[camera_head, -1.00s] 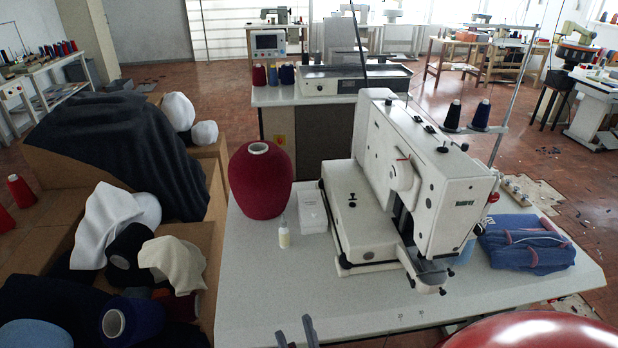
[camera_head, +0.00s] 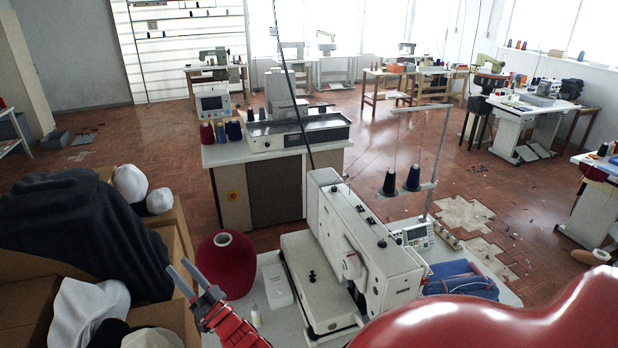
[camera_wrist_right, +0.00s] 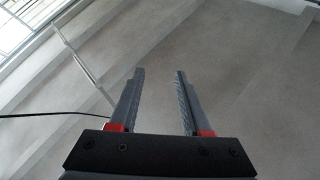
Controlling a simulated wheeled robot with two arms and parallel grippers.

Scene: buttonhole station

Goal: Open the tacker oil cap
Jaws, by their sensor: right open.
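The tacker (camera_head: 340,240) is a white sewing machine low in the middle of the head view. A small black knob (camera_head: 312,275) sits on its flat white bed, and small dark caps show along its top. I cannot tell which of these is the oil cap.
A maroon thread cone (camera_head: 226,275), a small white bottle (camera_head: 255,316) and a white box (camera_head: 276,286) stand left of the tacker. Folded blue cloth (camera_head: 462,280) lies on its right. A thread stand (camera_head: 435,160) with dark spools rises behind. Boxes of cloth fill the left.

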